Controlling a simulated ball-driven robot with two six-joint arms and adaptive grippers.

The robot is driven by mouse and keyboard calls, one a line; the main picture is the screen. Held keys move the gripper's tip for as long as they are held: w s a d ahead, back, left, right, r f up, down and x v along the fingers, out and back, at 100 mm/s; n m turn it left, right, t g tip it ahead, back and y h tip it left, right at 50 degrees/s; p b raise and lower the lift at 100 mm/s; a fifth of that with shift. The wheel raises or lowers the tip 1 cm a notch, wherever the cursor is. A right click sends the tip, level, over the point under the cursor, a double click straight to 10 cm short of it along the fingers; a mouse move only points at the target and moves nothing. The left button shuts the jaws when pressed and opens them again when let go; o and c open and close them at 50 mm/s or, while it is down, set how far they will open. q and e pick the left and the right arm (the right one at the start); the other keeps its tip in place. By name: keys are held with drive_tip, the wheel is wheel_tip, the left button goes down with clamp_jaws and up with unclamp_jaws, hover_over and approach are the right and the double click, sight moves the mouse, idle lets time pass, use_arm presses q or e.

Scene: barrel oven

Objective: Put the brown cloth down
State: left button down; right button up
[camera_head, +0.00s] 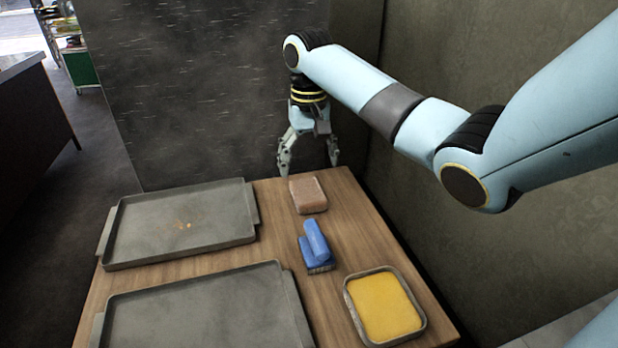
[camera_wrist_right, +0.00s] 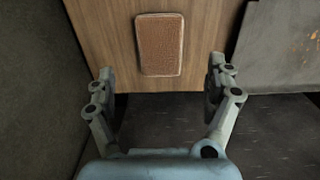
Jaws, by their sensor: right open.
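The brown cloth (camera_head: 308,195) lies on the wooden table near its far edge, to the right of the far tray. It also shows in the right wrist view (camera_wrist_right: 160,45), flat on the wood, with nothing touching it. My right gripper (camera_head: 309,168) is open and empty, above the table's far edge, just beyond the cloth. In the right wrist view its fingers (camera_wrist_right: 160,85) are spread wide, with the cloth ahead of the gap between them. My left gripper is in neither view.
A blue brush (camera_head: 316,248) and a dish with a yellow sponge-like block (camera_head: 386,304) lie nearer on the wooden table (camera_head: 272,215). A dark wall (camera_head: 220,90) stands behind.

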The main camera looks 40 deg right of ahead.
drive_tip(key=shift+r, duration=2)
